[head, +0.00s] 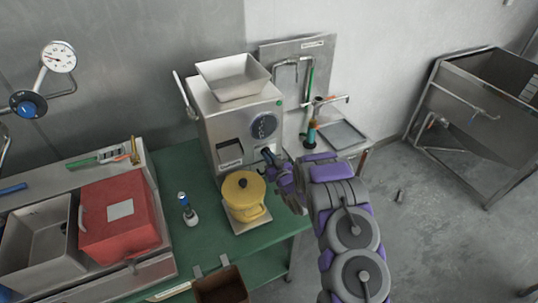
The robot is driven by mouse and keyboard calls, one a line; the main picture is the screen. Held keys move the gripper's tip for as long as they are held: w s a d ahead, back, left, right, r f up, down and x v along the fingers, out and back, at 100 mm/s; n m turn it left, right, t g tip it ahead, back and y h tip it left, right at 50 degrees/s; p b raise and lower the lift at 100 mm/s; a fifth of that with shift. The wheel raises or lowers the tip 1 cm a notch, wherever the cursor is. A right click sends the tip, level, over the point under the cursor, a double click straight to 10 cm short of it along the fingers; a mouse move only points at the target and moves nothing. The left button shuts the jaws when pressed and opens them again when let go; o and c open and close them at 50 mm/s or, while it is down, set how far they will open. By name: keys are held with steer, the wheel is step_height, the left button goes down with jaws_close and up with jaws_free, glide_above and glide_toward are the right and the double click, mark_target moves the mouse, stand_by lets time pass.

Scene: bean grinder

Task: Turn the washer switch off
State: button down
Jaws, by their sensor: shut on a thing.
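No part is clearly marked as the washer switch. A small sink station (343,135) with a tap (334,99) and a green pipe (308,78) stands right of the grey bean grinder (215,128). An orange and teal upright piece (311,133) stands by its tap. My purple and grey gripper (270,160) is in front of the grinder's lower right side, just above and right of the yellow pot (243,193). It is shut on a small dark part, which the fingers mostly hide. I cannot tell what that part is.
The pot stands on a pale plate (250,226) on the green table (205,245), close to my gripper. A steel sink (475,115) stands far right; open floor lies between.

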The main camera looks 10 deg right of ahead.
steer(key=shift+f, duration=0.15)
stand_by(0.3)
steer(key=c, duration=1.2)
jaws_free()
steer(key=shift+o, duration=0.2)
steer(key=shift+s, duration=0.1)
steer(key=p+v, duration=0.1)
steer(key=v, duration=1.6)
steer(key=shift+d, duration=0.15)
